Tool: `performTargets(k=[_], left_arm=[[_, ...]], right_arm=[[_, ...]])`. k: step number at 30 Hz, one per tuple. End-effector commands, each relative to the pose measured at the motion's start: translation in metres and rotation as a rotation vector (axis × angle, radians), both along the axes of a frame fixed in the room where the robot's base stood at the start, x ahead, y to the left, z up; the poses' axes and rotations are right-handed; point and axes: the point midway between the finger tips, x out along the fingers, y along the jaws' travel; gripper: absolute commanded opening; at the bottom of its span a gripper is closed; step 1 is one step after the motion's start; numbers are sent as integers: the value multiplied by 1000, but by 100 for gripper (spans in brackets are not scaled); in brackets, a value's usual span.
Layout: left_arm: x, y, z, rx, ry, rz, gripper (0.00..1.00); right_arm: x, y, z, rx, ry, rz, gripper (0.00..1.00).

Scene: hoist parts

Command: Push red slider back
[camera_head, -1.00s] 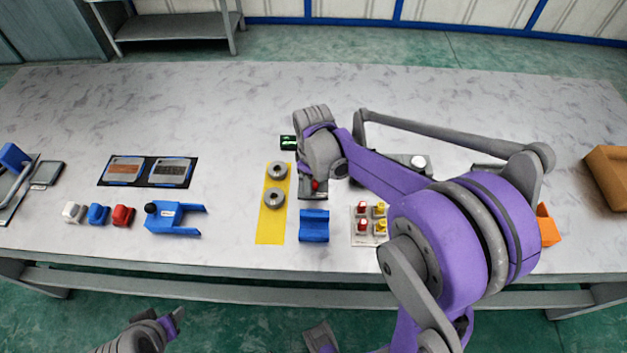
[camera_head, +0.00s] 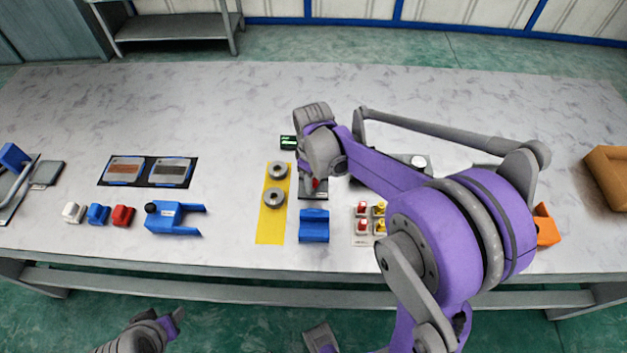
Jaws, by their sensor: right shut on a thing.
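A small red part, which looks like the red slider (camera_head: 316,183), shows just below my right gripper, on a dark base (camera_head: 313,194) behind the blue block. My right gripper (camera_head: 317,176) points down over it and is shut on it as far as I can see; the hand hides most of the slider and the fingertips. My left gripper (camera_head: 174,322) is low at the left, in front of the table and away from the parts; its fingers are too small and cut off to judge.
A blue block (camera_head: 314,227) stands in front of the base. A yellow strip (camera_head: 271,230) with two grey rings lies to the left. Red and yellow parts on a pale plate (camera_head: 362,241) are to the right. A small green display (camera_head: 288,142) sits behind.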

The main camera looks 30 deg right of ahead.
Motion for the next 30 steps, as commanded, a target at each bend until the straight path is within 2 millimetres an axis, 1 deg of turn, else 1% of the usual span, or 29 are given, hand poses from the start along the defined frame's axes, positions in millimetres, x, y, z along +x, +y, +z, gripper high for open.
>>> performTargets(k=[1,2,3,5,6,17,30], left_arm=[[0,0,0,0,0,0,50],[0,0,0,0,0,0,50],[0,0,0,0,0,0,50],[0,0,0,0,0,0,50],[0,0,0,0,0,0,50],[0,0,2,0,-1,0,50],[5,0,23,0,-11,0,50]], right_arm=[[1,-1,1,-3,-4,-1,1],[1,-1,1,-3,-4,-1,40],[1,-1,1,-3,-4,-1,47],[1,-1,1,-3,-3,-1,58],[1,-1,1,-3,-4,-1,60],[1,-1,2,-3,-3,-1,60],[1,-1,32,-2,-3,0,60]])
